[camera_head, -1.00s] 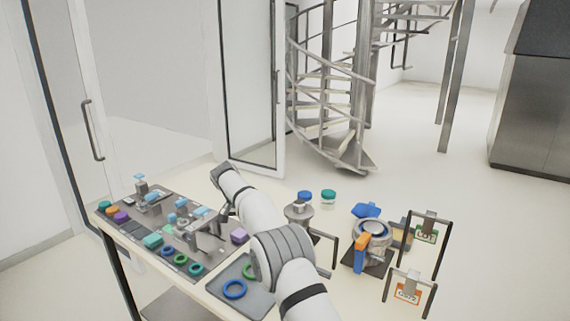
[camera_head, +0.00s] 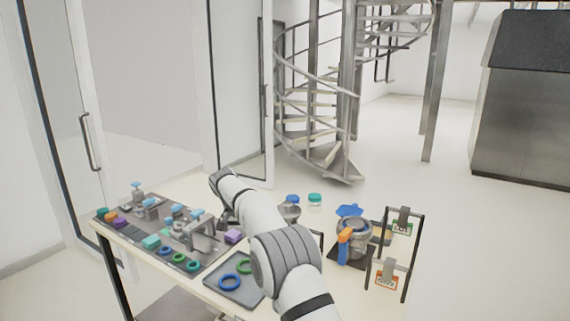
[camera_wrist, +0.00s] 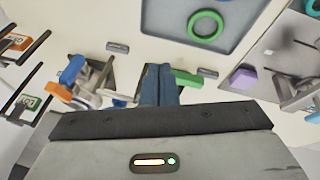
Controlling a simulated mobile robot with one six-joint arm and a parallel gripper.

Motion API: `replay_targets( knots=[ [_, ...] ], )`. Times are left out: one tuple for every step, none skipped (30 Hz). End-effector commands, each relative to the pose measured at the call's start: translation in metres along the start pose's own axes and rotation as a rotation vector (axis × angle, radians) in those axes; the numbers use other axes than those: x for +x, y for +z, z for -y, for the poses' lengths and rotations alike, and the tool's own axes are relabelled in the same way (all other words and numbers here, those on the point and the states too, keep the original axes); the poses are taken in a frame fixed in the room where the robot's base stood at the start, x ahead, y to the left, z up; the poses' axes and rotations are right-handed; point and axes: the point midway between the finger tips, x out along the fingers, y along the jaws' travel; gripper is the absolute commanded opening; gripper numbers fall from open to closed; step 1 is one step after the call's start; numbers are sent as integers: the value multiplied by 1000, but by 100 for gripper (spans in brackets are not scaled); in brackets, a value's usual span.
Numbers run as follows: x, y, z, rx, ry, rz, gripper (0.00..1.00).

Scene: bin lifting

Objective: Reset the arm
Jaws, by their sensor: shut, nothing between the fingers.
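My gripper (camera_wrist: 158,84) shows in the wrist view with its dark blue-grey fingers together and nothing between them. It is above the pale table, below the grey tray in that picture. In the head view my arm reaches over the table, and the gripper (camera_head: 226,216) is small and partly hidden behind the forearm, near a purple block (camera_head: 233,236).
A grey tray (camera_head: 252,294) holds a blue ring and a green ring. Left of it is a dark board (camera_head: 128,232) with several coloured parts and fixtures.

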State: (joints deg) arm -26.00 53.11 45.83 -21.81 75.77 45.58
Motion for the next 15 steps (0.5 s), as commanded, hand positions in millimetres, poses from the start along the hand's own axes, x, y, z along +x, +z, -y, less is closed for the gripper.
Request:
replay_targets(
  knots=[
    [-7, -2, -9, -3, -6, 1, 0],
    [-11, -2, -14, -7, -9, 3, 0],
    [-15, -2, -22, -11, -13, 7, 0],
    [-19, -2, -27, -14, -16, 10, 0],
    [-22, -2, -33, -20, -19, 13, 0],
    [-28, -1, -42, -26, -25, 15, 0],
    [-32, -1, -50, -30, -29, 17, 0],
    [-37, 0, -58, -35, -34, 20, 0],
    [-44, 2, -70, -41, -41, 24, 0],
    [-50, 4, -80, -49, -47, 27, 0],
    [-55, 6, -91, -54, -53, 30, 0],
    [-64, 10, -107, -63, -63, 34, 0],
    [-70, 14, -119, -70, -71, 37, 0],
    [-75, 19, -131, -77, -78, 40, 0],
    [-82, 26, -147, -86, -88, 43, 0]
  ],
)
